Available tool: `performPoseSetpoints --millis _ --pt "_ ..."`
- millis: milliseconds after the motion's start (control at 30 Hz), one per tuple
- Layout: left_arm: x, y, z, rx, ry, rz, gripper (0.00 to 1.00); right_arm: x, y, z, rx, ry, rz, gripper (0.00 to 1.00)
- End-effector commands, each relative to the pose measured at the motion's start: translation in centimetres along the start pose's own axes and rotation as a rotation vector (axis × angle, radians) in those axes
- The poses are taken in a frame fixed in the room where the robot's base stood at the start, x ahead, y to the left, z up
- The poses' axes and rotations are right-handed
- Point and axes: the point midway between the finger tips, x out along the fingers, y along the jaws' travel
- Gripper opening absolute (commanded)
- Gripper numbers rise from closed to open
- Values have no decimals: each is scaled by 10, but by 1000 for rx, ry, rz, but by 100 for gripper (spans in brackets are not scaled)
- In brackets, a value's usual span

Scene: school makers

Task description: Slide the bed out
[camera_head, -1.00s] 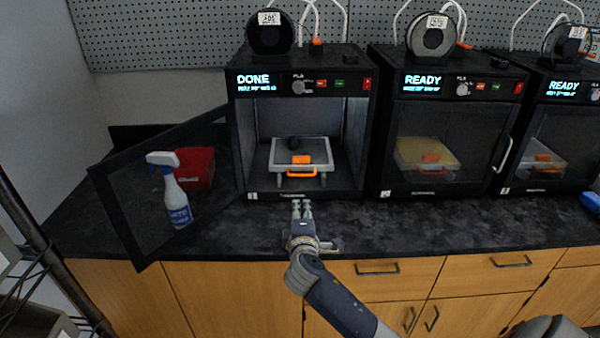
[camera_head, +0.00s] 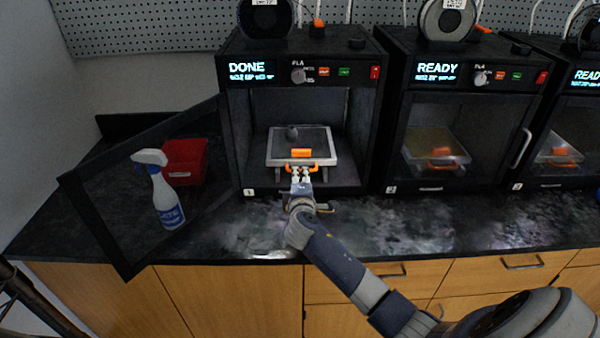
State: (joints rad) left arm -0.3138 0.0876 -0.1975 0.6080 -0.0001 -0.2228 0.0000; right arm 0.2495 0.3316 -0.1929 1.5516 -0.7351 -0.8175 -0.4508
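The printer marked DONE (camera_head: 235,125) stands open, its dark door (camera_head: 125,190) swung out to the left. Inside it lies the bed (camera_head: 328,150), a dark plate with a light rim. An orange handle (camera_head: 319,164) is at the bed's front edge. My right gripper (camera_head: 301,173) points into the printer, its fingertips at the handle. They overlap it in the picture; whether they touch or grip it is too small to tell. My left gripper is out of view.
A spray bottle (camera_head: 163,190) and a red bin (camera_head: 186,160) are behind the open door's panel. A closed printer marked READY (camera_head: 390,140) stands close on the right, another beyond it. The dark counter (camera_head: 430,222) in front is clear.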

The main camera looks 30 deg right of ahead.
Motion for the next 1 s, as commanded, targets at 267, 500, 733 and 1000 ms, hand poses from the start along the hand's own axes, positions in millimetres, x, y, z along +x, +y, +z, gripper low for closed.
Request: performPoseSetpoints --millis 267,500,733,1000 --pt "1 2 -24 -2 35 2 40 34 0 0 -1 0 1 27" --pt "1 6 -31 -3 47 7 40 44 0 0 0 0 0 27" --pt "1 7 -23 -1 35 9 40 45 0 0 0 1 0 27" --pt "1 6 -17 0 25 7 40 45 0 0 0 1 0 0"
